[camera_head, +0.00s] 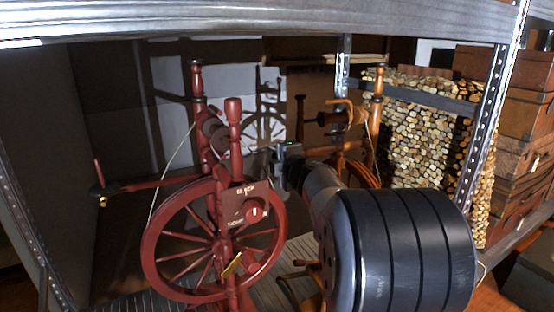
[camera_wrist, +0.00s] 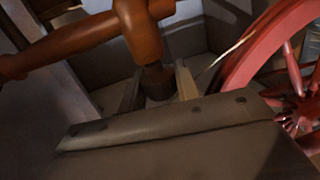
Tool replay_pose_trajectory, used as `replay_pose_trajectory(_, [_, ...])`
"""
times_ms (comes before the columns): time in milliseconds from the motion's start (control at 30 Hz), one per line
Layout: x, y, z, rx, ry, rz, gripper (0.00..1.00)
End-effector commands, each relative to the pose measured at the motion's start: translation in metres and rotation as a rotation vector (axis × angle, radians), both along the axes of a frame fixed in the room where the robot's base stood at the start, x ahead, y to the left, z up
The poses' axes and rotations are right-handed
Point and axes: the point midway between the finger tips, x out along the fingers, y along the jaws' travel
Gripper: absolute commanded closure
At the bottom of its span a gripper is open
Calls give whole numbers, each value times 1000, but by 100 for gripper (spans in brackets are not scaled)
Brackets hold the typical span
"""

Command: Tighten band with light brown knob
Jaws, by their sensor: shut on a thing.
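A turned orange-brown wooden part shows at the top of the wrist view, and its darker lower end, taken here as the light brown knob (camera_wrist: 158,82), sits between the fingers of my gripper (camera_wrist: 159,88). My gripper is shut on this end. In the head view my gripper (camera_head: 283,168) is between the red spinning wheel (camera_head: 160,240) and the light brown spinning wheel (camera_head: 375,110), and its fingertips and the knob cannot be made out there. The red wheel's rim (camera_wrist: 250,55) shows at the right in the wrist view. A thin pale strand (camera_wrist: 232,46) runs beside it; I cannot tell whether it is the band.
A metal shelf beam (camera_head: 250,20) crosses above, with a perforated upright (camera_head: 490,130) at the right. Stacked cut logs (camera_head: 430,130) and brown cases (camera_head: 525,115) stand at the right. A sign (camera_head: 245,203) hangs on the red wheel, close to my gripper.

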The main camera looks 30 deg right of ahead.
Motion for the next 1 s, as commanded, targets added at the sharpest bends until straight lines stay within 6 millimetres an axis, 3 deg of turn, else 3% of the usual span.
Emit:
replay_pose_trajectory(500, [0,0,-10,-8,-146,-1,92])
replay_pose_trajectory(1000, [0,0,-5,-16,-359,0,92])
